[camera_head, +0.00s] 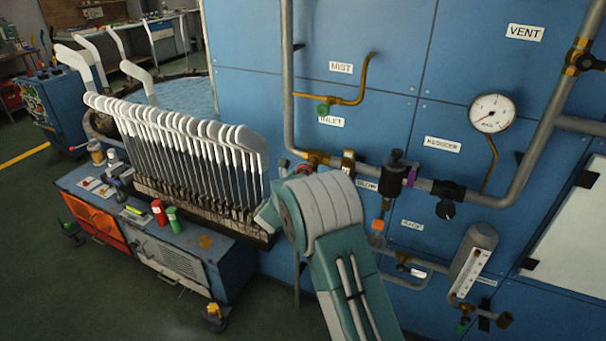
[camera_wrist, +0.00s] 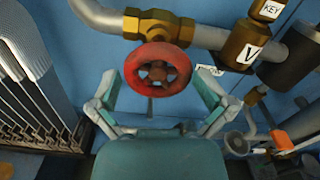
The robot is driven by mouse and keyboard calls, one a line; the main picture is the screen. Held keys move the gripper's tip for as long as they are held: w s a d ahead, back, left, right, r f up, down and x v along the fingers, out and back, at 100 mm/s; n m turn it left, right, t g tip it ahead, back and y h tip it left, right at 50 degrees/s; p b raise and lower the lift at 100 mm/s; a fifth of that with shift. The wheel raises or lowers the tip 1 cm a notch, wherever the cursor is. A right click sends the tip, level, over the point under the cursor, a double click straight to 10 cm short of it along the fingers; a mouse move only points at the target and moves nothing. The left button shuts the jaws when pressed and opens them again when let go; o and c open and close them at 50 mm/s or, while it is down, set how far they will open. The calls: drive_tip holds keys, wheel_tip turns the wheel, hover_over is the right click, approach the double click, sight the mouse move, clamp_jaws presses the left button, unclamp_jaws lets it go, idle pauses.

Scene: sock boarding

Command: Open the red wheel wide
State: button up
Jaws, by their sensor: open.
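The red wheel (camera_wrist: 158,70) is a round handwheel with spokes on a brass valve (camera_wrist: 160,26) in the wrist view. In the head view only a bit of the red wheel (camera_head: 284,163) shows, mostly hidden behind my arm. My gripper (camera_wrist: 157,84) is open, with one finger at the left of the wheel and one at the right. The fingers stand apart, with the wheel's lower part between their tips. I cannot tell whether either finger touches the rim.
A rack of white sock forms (camera_head: 190,140) stands left of my arm. A grey pipe (camera_head: 425,183) with a black fitting (camera_head: 397,168) runs right along the blue panel. A gauge (camera_head: 492,113) hangs higher up. A brass block marked V (camera_wrist: 245,48) sits close right of the wheel.

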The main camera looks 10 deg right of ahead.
drive_tip(key=shift+w+d+r, duration=0.1)
drive_tip(key=shift+w+r, duration=0.05)
drive_tip(key=shift+w, duration=0.1)
